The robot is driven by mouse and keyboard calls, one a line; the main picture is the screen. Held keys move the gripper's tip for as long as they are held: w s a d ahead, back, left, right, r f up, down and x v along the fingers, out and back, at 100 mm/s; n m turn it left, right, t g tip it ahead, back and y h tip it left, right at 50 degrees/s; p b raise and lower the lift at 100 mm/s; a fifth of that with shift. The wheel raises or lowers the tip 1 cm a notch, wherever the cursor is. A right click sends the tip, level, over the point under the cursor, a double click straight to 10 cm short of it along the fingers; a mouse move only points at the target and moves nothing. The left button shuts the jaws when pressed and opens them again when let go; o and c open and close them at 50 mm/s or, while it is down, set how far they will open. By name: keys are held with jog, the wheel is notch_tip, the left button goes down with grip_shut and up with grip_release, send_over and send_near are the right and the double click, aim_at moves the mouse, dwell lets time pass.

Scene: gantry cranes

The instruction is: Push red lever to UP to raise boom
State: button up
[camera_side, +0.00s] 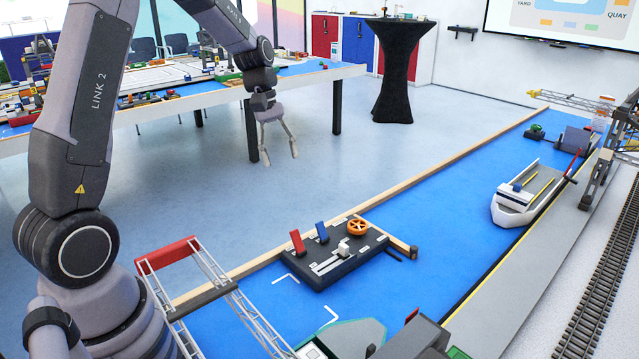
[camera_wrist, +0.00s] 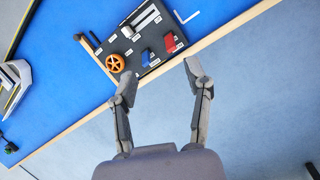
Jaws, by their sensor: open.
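The red lever (camera_side: 297,241) stands tilted on the left end of a dark control box (camera_side: 345,268) on the blue mat. In the wrist view the red lever (camera_wrist: 171,43) shows on the box, beside the blue lever (camera_wrist: 147,57). The blue lever (camera_side: 322,232) and an orange wheel (camera_side: 357,227) are to its right in the side view. My gripper (camera_side: 280,154) is open and empty, hanging beyond the box, above the floor side. In the wrist view my gripper (camera_wrist: 160,82) has its fingertips spread near the box edge, apart from the red lever. The lever labels are too small to read.
A wooden rail (camera_side: 440,180) edges the blue mat (camera_side: 420,215). A white and red truss (camera_side: 185,270) stands left of the box. A model ship (camera_side: 520,200) lies at the right, beside crane structures. The floor behind the box is clear.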

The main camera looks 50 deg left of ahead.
aim_at(294, 231)
jog(key=w+a+f+n+h, duration=0.1)
jog(key=w+a+f+n, duration=0.1)
jog(key=f, duration=0.3)
jog(key=w+a+f+n, duration=0.1)
jog(key=a+f+n, duration=0.15)
jog(key=f, duration=0.35)
jog(key=shift+g, duration=0.4)
jog(key=x, duration=1.3)
jog(key=shift+w+d+f, duration=0.1)
jog(key=shift+d+f, duration=0.2)
jog(key=shift+c, duration=0.3)
grip_shut()
